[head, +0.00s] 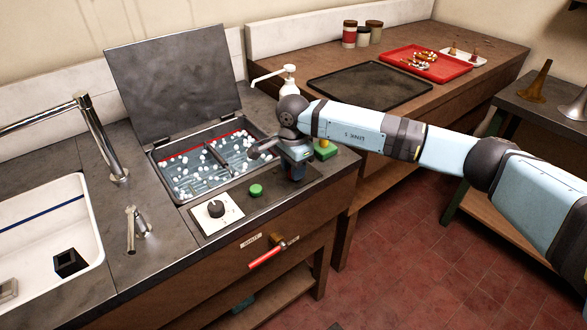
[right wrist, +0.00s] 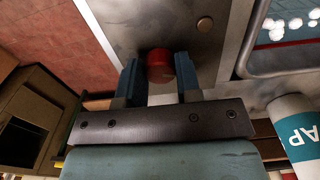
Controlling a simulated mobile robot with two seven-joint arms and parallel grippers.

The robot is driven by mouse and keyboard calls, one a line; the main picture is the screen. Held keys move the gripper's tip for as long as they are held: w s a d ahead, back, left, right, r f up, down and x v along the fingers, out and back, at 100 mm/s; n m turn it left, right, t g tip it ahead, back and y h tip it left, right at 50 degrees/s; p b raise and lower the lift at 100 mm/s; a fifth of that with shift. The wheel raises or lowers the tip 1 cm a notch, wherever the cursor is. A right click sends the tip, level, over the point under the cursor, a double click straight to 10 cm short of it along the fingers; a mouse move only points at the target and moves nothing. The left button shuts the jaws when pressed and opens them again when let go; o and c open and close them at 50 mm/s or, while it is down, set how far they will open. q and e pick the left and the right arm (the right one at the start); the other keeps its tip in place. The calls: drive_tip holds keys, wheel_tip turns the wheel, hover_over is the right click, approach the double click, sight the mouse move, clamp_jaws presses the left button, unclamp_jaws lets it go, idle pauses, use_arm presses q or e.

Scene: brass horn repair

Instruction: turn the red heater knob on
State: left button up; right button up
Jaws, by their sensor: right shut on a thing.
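The red heater knob (right wrist: 160,65) is a round red knob on a grey metal panel, seen in the right wrist view. My right gripper (right wrist: 158,72) has its two blue fingers on either side of it and is shut on it. In the head view my right gripper (head: 294,176) points down at the right end of the control panel, and it hides the red knob there. Whether the knob is turned cannot be told. My left gripper is out of view.
A green knob (head: 256,190) and a black dial (head: 216,208) sit left of the gripper. Behind is an open tank (head: 168,195) with white balls and a raised lid (head: 172,78). A green and yellow object (head: 325,149) and a pump bottle (head: 288,85) stand close by.

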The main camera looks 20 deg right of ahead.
drive_tip(key=m, duration=0.2)
drive_tip(key=shift+m, duration=0.4)
drive_tip(key=m+b, duration=0.1)
drive_tip(key=m, duration=0.8)
drive_tip(key=shift+m, duration=1.8)
drive_tip(key=o, duration=0.9)
drive_tip(key=shift+r, duration=0.15)
